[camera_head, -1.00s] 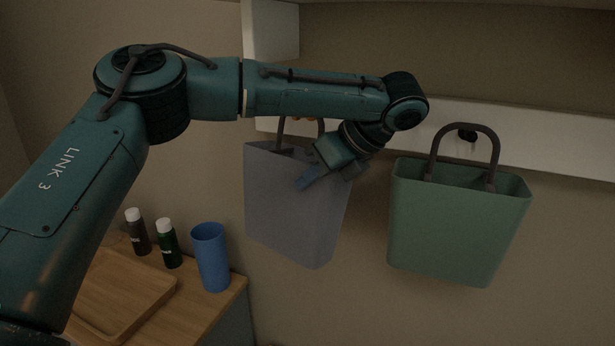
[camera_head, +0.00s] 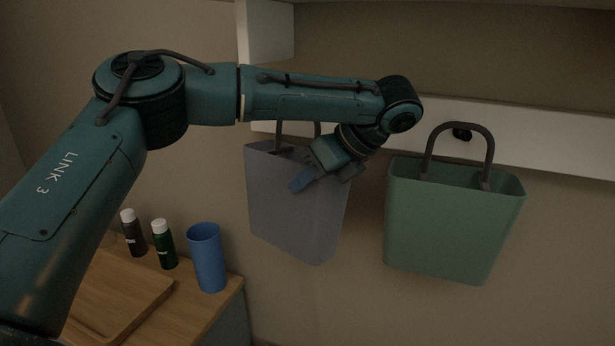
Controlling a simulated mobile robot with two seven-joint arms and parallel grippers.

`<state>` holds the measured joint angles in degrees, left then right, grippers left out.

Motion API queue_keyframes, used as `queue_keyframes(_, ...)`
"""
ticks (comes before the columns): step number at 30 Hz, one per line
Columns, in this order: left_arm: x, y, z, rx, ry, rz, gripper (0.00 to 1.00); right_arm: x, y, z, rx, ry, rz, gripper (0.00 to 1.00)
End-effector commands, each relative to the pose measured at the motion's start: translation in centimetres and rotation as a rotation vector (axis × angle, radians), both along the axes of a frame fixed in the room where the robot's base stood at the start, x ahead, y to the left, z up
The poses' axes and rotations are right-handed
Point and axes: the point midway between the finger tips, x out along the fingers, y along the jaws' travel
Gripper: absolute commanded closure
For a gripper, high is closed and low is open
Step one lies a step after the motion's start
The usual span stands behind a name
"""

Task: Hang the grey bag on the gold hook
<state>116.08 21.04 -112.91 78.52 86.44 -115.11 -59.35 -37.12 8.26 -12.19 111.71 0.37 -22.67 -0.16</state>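The grey bag (camera_head: 295,220) is upright in front of the wall, left of centre. Its dark handle (camera_head: 279,133) rises behind my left forearm, which hides the handle's top. The gold hook is not visible; my arm covers the rail above the bag, so I cannot tell whether the handle is on it. My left gripper (camera_head: 327,178) is in front of the bag's upper right part, near the rim. Its fingers look spread apart, with nothing seen between them. My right gripper is not in view.
Lower left, a wooden surface (camera_head: 205,312) holds a blue cup (camera_head: 207,258), two white-capped bottles (camera_head: 164,245) and a wooden tray (camera_head: 150,288). Wall below the bags is clear.

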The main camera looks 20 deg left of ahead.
Motion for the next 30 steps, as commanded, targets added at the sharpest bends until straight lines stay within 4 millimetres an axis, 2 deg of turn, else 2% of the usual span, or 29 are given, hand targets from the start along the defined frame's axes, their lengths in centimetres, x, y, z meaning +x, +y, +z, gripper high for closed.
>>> queue_keyframes(5,0.0,0.0,0.1,0.001,-0.002,0.001,0.71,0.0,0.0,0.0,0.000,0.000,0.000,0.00)
queue_keyframes(16,0.0,-0.5,0.6,0.000,-0.004,0.001,0.71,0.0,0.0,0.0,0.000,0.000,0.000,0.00)
queue_keyframes(20,0.0,-1.9,2.2,0.002,-0.008,0.000,0.71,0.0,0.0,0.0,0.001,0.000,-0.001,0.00)
queue_keyframes(30,-0.3,-7.0,7.6,0.004,-0.009,0.000,0.71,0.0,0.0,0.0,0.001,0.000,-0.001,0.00)
